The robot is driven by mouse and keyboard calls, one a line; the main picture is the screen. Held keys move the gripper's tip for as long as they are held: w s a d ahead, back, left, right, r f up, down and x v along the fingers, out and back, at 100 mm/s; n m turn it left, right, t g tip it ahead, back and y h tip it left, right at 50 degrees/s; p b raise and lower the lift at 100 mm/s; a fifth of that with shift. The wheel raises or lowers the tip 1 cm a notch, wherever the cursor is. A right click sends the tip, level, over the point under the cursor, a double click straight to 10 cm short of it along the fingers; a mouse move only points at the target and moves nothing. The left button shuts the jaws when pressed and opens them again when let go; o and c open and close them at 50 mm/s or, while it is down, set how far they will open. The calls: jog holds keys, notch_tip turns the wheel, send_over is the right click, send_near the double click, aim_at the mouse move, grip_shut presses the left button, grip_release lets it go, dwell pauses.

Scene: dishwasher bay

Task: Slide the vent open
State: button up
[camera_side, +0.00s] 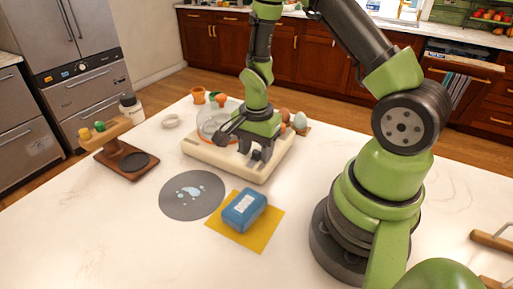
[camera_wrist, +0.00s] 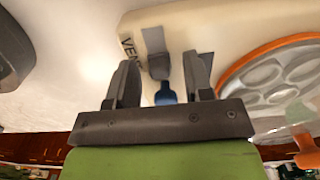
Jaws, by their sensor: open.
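The vent is on a cream dishwasher-bay unit (camera_side: 203,149) on the white counter. In the wrist view the cream panel (camera_wrist: 228,27) carries dark lettering, partly cut off, that reads "VEN". A grey slider block (camera_wrist: 159,67) sits beside the lettering, between flat grey strips. A small blue piece (camera_wrist: 165,95) shows just below the block. My gripper (camera_side: 256,150) is low over the front of the unit in the side view. In the wrist view my gripper (camera_wrist: 160,62) is open, with one finger on each side of the block. I cannot tell whether the fingers touch it.
A clear dome (camera_side: 211,118) and an orange-rimmed round tray (camera_wrist: 280,72) are on the unit. A blue sponge (camera_side: 244,209) lies on a yellow cloth (camera_side: 262,233) in front. A grey round mat (camera_side: 178,206) and a wooden stand (camera_side: 120,168) are to the left.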

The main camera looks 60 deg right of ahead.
grip_shut()
jog(key=shift+a, duration=1.45)
grip_release()
notch_tip(320, 180, up, 10)
